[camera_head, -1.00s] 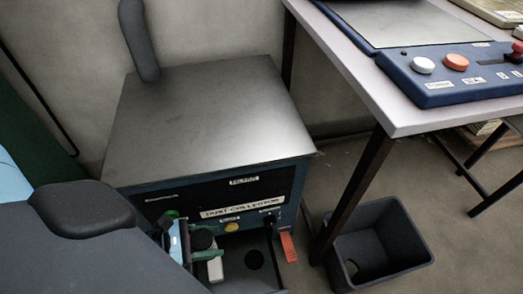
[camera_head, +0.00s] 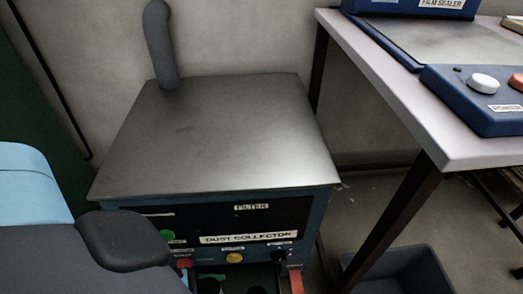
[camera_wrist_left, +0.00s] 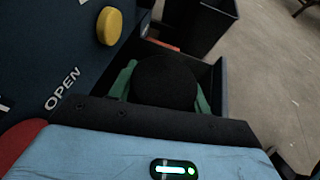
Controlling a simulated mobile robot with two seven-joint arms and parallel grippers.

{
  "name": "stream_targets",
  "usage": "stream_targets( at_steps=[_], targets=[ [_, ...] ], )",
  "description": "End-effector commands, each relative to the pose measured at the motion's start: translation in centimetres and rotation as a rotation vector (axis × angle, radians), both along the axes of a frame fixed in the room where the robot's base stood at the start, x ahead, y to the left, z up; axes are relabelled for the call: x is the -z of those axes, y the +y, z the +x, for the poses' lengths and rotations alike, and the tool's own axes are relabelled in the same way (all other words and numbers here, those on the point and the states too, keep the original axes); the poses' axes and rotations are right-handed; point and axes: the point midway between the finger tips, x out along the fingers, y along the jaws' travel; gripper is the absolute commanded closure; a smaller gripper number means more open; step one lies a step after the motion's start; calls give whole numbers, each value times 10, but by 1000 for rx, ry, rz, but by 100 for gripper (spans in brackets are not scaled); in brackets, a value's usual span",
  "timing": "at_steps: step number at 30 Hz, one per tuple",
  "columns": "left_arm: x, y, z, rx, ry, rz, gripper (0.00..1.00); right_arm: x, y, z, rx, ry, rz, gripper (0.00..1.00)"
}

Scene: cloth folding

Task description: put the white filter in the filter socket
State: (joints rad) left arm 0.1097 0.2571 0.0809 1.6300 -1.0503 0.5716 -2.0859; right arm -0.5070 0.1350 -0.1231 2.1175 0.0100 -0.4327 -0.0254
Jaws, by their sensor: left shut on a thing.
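In the left wrist view, the green fingers of my left gripper (camera_wrist_left: 164,80) are closed around a dark, round-ended thing, which appears to be the capped end of the white filter. No white surface of it shows now. The gripper is over the open drawer (camera_wrist_left: 217,86) at the front of the dust collector (camera_head: 220,130). In the head view my left arm comes in from the left, and the hand is mostly cut off by the bottom edge. A dark round opening, possibly the filter socket (camera_head: 257,290), barely shows there. My right gripper is not in view.
A yellow button (camera_head: 234,257) and an orange-red tab (camera_head: 296,281) are on the collector's front. A dark bin (camera_head: 408,272) stands right of it, under a table (camera_head: 455,145) with a blue film sealer (camera_head: 440,10). Floor shows between them.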

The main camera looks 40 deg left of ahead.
Motion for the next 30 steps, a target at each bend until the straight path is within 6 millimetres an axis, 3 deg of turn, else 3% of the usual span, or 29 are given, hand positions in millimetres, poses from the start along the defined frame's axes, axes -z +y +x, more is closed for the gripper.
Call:
stream_targets(
  at_steps=[6, 17, 19, 24, 30],
  targets=[
    [-1, -26, 46, 2, -4, 1, 76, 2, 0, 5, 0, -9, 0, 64],
    [-2, -64, 110, 2, -4, 1, 76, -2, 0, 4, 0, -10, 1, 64],
    [21, -63, 106, -2, 8, -2, 76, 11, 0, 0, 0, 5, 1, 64],
    [54, -63, 107, -3, 7, -2, 76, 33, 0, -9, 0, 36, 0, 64],
    [75, -63, 107, -1, 4, -1, 76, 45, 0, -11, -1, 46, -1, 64]
  ],
)
